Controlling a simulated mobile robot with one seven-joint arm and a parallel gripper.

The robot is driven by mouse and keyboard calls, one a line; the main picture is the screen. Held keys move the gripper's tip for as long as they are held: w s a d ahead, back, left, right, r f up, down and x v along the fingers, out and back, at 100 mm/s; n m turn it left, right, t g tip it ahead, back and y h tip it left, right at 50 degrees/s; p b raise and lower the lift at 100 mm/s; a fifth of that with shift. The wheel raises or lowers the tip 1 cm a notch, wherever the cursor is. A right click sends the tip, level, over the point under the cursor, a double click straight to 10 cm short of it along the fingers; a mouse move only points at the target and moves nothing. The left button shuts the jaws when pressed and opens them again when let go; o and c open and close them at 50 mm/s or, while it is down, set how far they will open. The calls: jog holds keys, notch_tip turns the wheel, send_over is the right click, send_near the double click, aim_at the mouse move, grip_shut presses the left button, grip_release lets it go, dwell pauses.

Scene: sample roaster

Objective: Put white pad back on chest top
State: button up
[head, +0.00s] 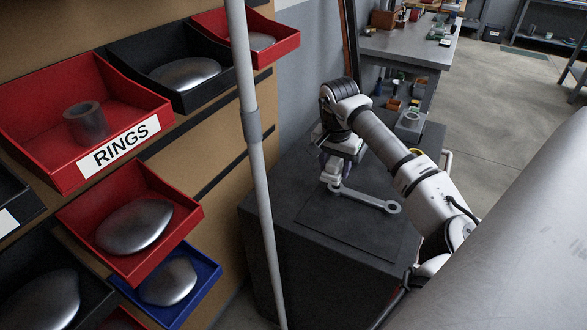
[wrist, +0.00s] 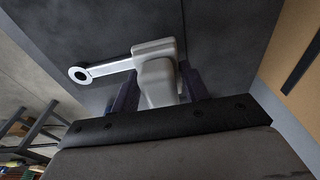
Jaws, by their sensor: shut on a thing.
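My gripper (head: 326,166) is low over the dark chest top (head: 312,212). In the wrist view, my gripper (wrist: 158,90) is shut on a pale grey-white block, which I take for the white pad (wrist: 158,72). The block sits between the two dark fingers. A pale bar with a ring end (wrist: 98,70) reaches left from it in the wrist view. In the head view this ringed bar (head: 370,200) points right, over a thin dark sheet on the chest. I cannot tell whether the block touches the surface or whether bar and block are one piece.
A grey pole (head: 250,120) stands upright left of the chest. Red, black and blue bins (head: 150,240) hang on the wall panel at left. Another light grey item (head: 410,122) is behind my arm. A workbench (head: 405,45) stands beyond.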

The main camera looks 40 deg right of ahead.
jog(key=p, duration=0.2)
send_over(295, 181)
jog(key=s, duration=0.1)
jog(key=f, duration=0.2)
jog(key=shift+w+f+p, duration=0.3)
jog(key=shift+f+p, duration=0.05)
jog(key=shift+p, duration=0.05)
jog(key=shift+w+a+f+p, duration=0.1)
jog(key=shift+f+p, duration=0.25)
jog(key=shift+f, duration=0.75)
jog(key=shift+w+a+f+p, duration=0.1)
jog(key=shift+f+p, duration=0.25)
jog(key=shift+f, duration=0.7)
jog(key=shift+f, duration=0.1)
jog(key=o, duration=0.6)
jog(key=shift+c, duration=0.2)
jog(key=o, duration=0.4)
notch_tip(295, 181, up, 12)
jog(key=a+b, duration=0.1)
jog(key=shift+s+b, duration=0.3)
jog(key=shift+b, duration=0.1)
